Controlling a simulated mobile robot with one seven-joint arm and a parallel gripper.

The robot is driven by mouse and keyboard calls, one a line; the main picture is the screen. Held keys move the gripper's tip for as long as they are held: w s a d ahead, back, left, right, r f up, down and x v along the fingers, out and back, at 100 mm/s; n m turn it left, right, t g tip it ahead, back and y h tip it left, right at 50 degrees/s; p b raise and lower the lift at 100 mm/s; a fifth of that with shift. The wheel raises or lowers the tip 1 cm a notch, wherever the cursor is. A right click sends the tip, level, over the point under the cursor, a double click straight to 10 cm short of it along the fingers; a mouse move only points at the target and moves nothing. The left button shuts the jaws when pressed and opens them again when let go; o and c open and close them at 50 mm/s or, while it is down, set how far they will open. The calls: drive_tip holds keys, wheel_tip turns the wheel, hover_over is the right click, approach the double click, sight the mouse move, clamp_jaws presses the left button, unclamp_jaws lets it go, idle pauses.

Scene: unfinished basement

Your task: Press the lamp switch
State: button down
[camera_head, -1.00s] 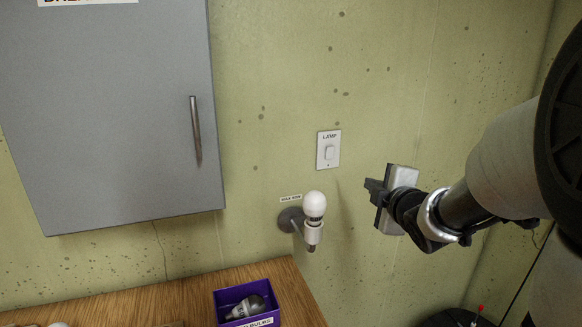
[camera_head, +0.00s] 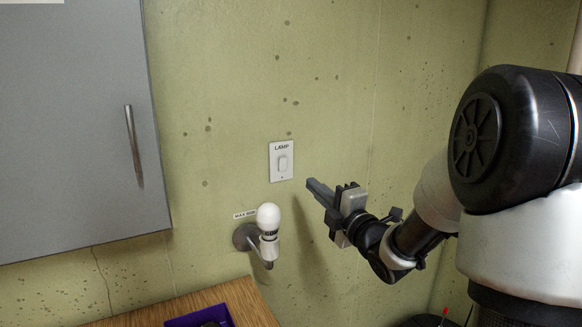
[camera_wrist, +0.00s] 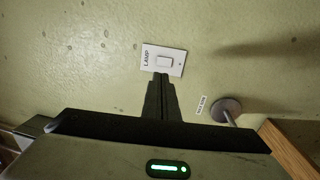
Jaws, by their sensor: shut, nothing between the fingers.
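The lamp switch (camera_head: 283,163) is a white rocker on a wall plate marked "LAMP" (camera_head: 281,148), fixed to the green concrete wall. In the wrist view the lamp switch (camera_wrist: 164,62) lies just beyond my fingertips. My gripper (camera_head: 313,186) is shut and empty. It points toward the wall, to the right of the switch and slightly lower in the head view. In the wrist view the gripper (camera_wrist: 161,79) overlaps the lower edge of the plate. I cannot tell from these frames whether it touches. A white bulb (camera_head: 268,217) sits in a wall lamp holder below the switch.
A grey cabinet (camera_head: 75,130) with a metal handle (camera_head: 133,145) hangs on the left. A wooden top (camera_head: 248,295) with a purple box (camera_head: 190,318) is at the bottom. The lamp's round wall mount (camera_wrist: 226,108) is close by on the right in the wrist view.

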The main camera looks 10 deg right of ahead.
sight(284, 158)
drive_tip(key=p+x, duration=0.1)
drive_tip(key=x, duration=1.1)
drive_tip(key=shift+w+a+p, duration=0.1)
drive_tip(key=shift+w+p, duration=0.2)
drive_tip(key=shift+w, duration=0.1)
drive_tip(key=shift+w+f+b, duration=0.1)
drive_tip(key=shift+f+b, duration=0.05)
drive_tip(key=shift+b, duration=0.6)
drive_tip(key=shift+w+a+b, duration=0.1)
drive_tip(key=shift+a+b, duration=0.05)
drive_tip(key=shift+b, duration=0.6)
drive_tip(key=shift+r+p, duration=0.4)
drive_tip(key=shift+r, duration=0.3)
